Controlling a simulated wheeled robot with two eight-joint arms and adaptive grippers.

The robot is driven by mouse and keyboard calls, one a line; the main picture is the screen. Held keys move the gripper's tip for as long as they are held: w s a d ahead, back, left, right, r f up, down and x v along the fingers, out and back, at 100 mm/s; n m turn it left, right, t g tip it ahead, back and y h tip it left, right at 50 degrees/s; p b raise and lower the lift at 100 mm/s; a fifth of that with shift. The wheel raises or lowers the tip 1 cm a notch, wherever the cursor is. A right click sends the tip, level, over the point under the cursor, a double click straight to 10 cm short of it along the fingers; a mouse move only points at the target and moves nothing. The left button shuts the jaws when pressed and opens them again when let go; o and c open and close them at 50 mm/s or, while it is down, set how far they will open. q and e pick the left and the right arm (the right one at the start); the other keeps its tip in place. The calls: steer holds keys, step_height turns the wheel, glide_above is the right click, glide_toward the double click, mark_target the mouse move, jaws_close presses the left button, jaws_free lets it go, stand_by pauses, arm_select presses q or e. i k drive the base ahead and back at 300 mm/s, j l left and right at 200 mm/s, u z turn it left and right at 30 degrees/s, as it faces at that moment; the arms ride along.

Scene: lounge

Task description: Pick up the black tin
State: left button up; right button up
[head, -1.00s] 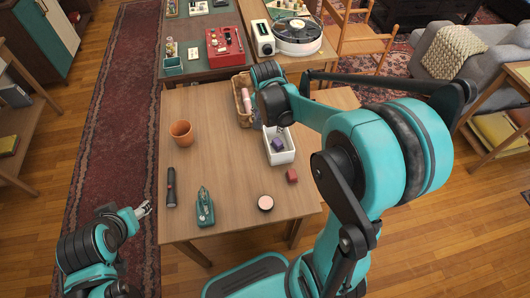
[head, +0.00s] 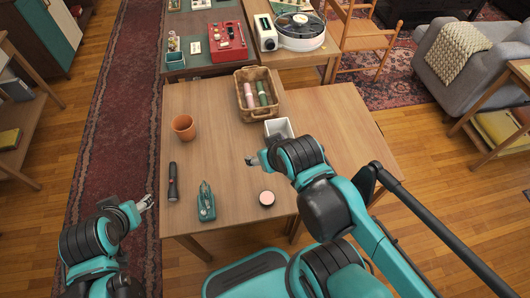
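The only tin-like thing I see is a small round one (head: 267,198) with a pale pink top and a dark rim, lying flat near the front edge of the wooden table (head: 225,130). My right gripper (head: 250,161) is over the table, behind this tin and a little left of it in the head view, apart from it. It appears empty, but its fingers are too small to read. My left gripper (head: 147,202) is off the table's left side, over the rug, with nothing visible in it; its opening is unclear.
A black flashlight (head: 172,182) and a teal tool (head: 206,202) lie left of the tin. A terracotta pot (head: 184,127) and a wicker basket (head: 257,111) with two rolls stand farther back. My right arm partly covers a white bin (head: 278,128).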

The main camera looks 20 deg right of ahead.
mark_target(267, 198)
steer(key=z, duration=0.95)
steer(key=k+l, duration=0.1)
steer(key=l, duration=0.85)
steer(key=k+l, duration=0.15)
steer(key=l, duration=0.35)
